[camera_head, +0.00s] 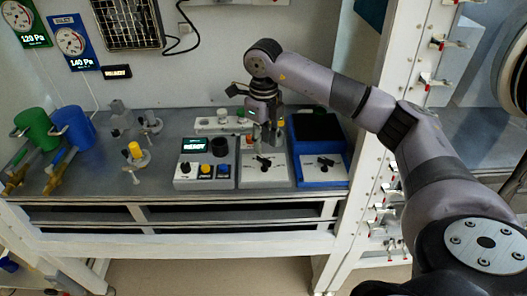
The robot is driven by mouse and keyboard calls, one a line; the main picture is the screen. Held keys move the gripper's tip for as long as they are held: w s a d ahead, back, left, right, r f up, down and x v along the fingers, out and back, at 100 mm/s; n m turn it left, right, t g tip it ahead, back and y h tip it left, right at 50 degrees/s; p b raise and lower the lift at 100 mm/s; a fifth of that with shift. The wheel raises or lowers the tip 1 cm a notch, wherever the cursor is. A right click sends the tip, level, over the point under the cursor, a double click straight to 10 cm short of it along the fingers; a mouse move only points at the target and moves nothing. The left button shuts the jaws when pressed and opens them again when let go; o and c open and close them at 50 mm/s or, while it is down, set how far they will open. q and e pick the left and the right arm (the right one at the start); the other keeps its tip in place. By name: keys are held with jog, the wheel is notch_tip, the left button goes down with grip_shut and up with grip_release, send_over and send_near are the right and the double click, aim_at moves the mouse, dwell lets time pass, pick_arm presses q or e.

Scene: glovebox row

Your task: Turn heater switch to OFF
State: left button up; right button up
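A heater with a dark grille (127,22) hangs on the back wall. My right gripper (268,138) points down just above and behind this handle. Its fingertips are small and partly hidden, so I cannot tell whether they are open. My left gripper is out of view.
A control box reading READY (195,146) stands left of the white box, and a blue box with a handle (322,172) stands right. Green (33,127) and blue (74,127) cylinders and metal valves (135,155) occupy the bench's left. A white frame post rises at right.

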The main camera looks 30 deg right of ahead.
aim_at(263, 158)
notch_tip(263, 158, up, 7)
jog(key=shift+a+f, duration=0.1)
jog(key=shift+f, duration=0.05)
dwell(0.5)
